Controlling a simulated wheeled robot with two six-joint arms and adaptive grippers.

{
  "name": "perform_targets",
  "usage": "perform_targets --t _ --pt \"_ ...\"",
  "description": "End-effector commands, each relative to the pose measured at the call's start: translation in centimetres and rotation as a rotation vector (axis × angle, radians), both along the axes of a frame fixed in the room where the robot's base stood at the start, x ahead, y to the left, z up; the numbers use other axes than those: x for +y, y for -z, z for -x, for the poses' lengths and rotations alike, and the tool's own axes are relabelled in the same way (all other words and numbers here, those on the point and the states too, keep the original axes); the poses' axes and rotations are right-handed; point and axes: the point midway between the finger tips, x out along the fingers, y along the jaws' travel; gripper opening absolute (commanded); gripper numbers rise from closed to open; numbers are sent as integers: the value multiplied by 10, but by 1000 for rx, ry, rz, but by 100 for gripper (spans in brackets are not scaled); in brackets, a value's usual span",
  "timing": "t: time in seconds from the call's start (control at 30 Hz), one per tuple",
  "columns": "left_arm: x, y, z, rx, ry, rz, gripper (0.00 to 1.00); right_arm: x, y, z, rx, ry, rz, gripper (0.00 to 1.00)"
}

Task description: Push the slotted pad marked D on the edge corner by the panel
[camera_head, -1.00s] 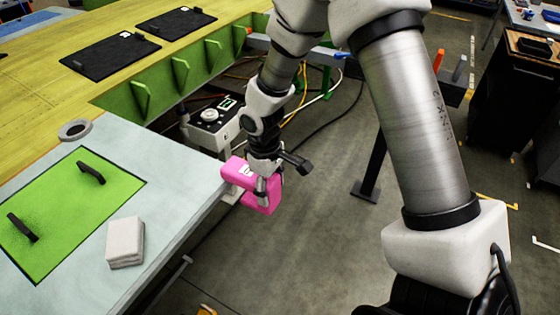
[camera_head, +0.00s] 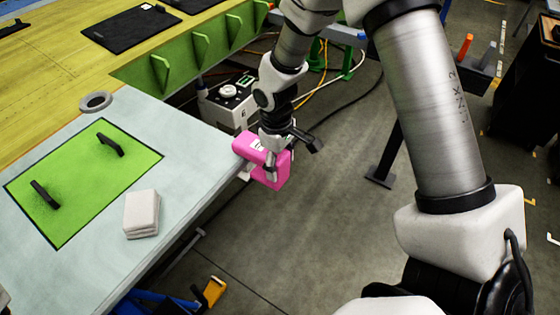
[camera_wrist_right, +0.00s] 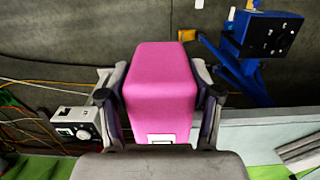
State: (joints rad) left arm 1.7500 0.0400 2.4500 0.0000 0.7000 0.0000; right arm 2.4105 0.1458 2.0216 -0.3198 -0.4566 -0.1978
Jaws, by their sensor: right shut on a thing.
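A pink pad (camera_head: 279,172) with a white label sits at the near right corner of the pale table (camera_head: 205,178), beside the green panel (camera_head: 85,190) with two black handles. Its left end overlaps the corner in the head view. I cannot tell how far the slot takes in the edge, and the label's letter is too small to read. My right gripper (camera_head: 270,158) is shut on the pad, which hangs mostly out past the edge. In the right wrist view the pad (camera_wrist_right: 160,80) fills the space between the fingers (camera_wrist_right: 160,92). My left gripper is not in view.
A stack of white pads (camera_head: 141,212) and a grey ring (camera_head: 96,101) lie on the table near the panel. A grey-white device (camera_head: 228,97) with a knob and cables stands behind the corner. Open floor (camera_head: 320,230) lies to the right of the table.

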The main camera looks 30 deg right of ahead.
Motion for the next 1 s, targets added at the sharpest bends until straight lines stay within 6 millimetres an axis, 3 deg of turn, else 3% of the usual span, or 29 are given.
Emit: perform_targets --t 1.0 --pt "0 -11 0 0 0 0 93 3 1 -9 1 1 1 29"
